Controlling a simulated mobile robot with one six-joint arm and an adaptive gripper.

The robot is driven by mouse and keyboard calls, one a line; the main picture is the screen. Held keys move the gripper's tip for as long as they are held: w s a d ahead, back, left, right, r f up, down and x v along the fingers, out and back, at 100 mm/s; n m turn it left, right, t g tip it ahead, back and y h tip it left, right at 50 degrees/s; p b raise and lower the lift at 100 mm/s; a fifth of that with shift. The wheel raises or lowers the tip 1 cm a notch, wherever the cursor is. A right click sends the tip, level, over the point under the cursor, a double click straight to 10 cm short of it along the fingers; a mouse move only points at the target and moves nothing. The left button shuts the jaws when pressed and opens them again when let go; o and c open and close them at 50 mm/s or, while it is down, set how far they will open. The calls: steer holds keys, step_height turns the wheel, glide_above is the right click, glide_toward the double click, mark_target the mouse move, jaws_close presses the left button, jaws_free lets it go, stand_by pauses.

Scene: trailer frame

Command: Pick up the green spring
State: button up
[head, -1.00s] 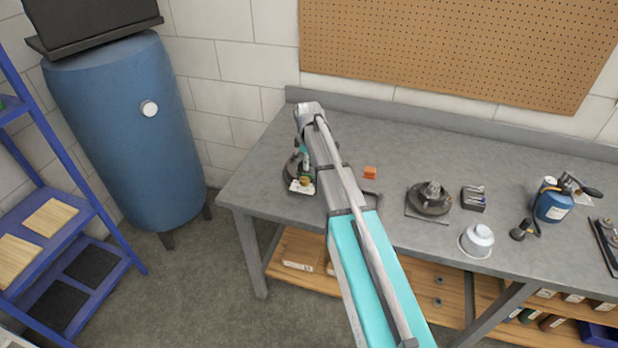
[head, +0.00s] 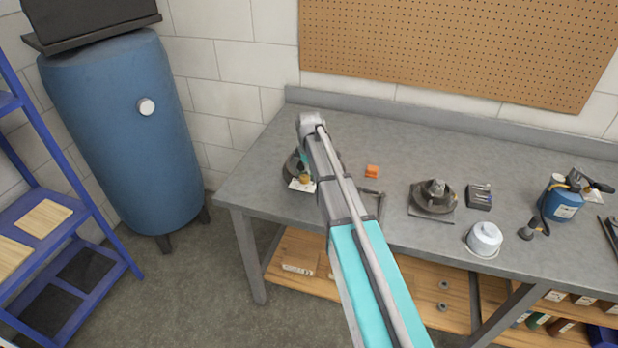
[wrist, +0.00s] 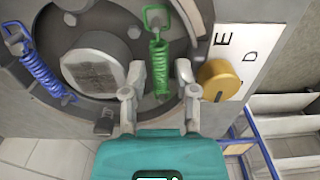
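The green spring (wrist: 158,66) shows in the wrist view, hooked at its top end on a dark round drum plate (wrist: 105,22). My gripper (wrist: 160,74) is open, with one pale finger on each side of the spring's lower half. Small gaps show between the spring and the fingers; whether they are at the same depth I cannot tell. In the head view, my arm hides the spring and most of the gripper, and the drum plate's edge (head: 292,166) shows left of my arm on the workbench.
A blue spring (wrist: 45,72) and a grey round boss (wrist: 92,66) lie left of the gripper. A yellow knob (wrist: 218,80) sits close to the right finger, beside a white lettered label (wrist: 238,40).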

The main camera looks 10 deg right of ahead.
stand_by(0.4)
jaws_close()
steer(key=shift+r, duration=0.15)
step_height(320, 180, up, 3)
steer(key=p, duration=0.3)
steer(key=shift+f, duration=0.2)
steer(key=s+r+p, duration=1)
steer(key=s, duration=0.4)
steer(key=shift+a, duration=0.1)
steer(key=shift+r, duration=0.2)
stand_by(0.3)
